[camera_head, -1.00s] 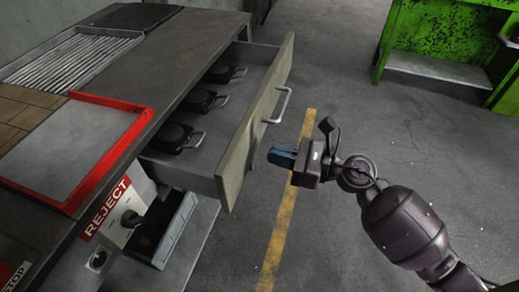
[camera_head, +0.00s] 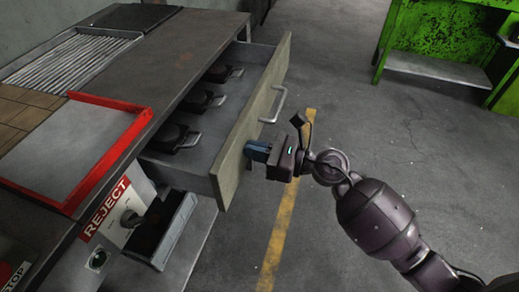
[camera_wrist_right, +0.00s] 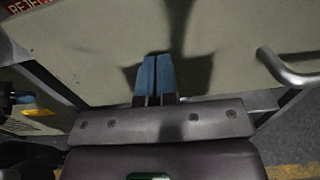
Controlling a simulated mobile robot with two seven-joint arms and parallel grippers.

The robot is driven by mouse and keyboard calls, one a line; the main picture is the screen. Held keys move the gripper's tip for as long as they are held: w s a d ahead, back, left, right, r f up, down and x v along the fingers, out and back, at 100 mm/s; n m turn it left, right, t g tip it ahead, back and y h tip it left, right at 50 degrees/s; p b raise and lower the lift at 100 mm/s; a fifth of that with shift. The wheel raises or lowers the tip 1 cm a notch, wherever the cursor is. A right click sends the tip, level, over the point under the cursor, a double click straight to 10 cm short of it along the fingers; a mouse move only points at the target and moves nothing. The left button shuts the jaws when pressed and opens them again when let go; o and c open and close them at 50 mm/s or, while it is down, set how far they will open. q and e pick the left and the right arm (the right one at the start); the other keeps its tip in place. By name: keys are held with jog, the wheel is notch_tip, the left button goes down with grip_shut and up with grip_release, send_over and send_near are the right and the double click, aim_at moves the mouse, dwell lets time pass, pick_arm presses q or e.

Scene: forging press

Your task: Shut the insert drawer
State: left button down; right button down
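My right gripper (camera_head: 250,151) is at the outside of the front panel, below and left of the handle (camera_head: 274,103). Its blue fingertips (camera_wrist_right: 154,72) are together with nothing between them, against or very near the panel. My left gripper is not in view.
The bench top (camera_head: 185,50) carries a red-edged reject area (camera_head: 149,116) and a grate. A green cabinet (camera_head: 440,40) stands at the back right. The floor with a yellow line (camera_head: 283,220) is clear.

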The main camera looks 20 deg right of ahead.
jog(key=p, duration=0.1)
send_over(195, 150)
jog(key=shift+s, duration=0.15)
jog(key=shift+a, duration=0.1)
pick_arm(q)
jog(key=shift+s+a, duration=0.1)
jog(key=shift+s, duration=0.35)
pick_arm(e)
jog(key=shift+r, duration=0.15)
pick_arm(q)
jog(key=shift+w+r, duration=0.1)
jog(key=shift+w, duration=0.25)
pick_arm(e)
jog(key=shift+r, duration=0.15)
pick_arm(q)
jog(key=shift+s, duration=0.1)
